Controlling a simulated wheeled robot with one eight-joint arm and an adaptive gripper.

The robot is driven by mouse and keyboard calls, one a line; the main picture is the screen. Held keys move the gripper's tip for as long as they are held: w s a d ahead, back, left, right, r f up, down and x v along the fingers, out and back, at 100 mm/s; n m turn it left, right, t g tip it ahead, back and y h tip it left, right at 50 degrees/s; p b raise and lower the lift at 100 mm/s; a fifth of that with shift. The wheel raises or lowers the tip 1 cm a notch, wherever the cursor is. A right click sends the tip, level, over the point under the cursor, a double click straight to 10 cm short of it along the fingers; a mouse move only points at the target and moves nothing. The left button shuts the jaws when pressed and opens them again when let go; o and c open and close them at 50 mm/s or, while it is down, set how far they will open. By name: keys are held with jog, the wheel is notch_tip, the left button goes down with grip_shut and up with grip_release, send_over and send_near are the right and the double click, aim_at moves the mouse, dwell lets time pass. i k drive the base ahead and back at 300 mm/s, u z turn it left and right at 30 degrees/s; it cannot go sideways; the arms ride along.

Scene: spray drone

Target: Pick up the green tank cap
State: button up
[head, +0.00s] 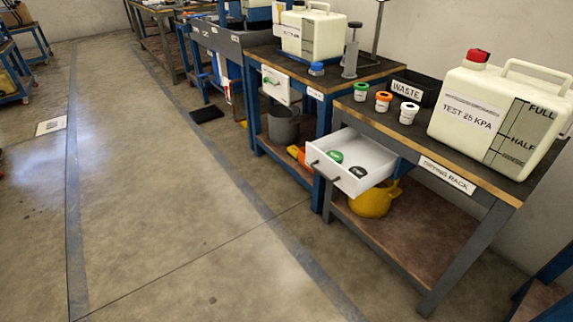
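A small round green cap (335,157) lies in the pulled-out white drawer (372,160) of the drying rack bench. A dark round cap (358,172) lies beside it, nearer the front right. A white pot with a green top (361,92) stands on the bench top above, left of an orange-topped pot (383,101) and a white one (408,113). I cannot tell for sure which green piece is the tank cap. My gripper is not in view.
The drying rack bench (452,167) carries a cream tank (455,120) with a red cap and a dark WASTE bin (425,84). A blue bench (318,150) stands to its left. The open drawer juts over the floor.

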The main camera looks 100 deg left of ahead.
aim_at(338, 156)
jog(key=u, duration=3.35)
jog(key=i, duration=1)
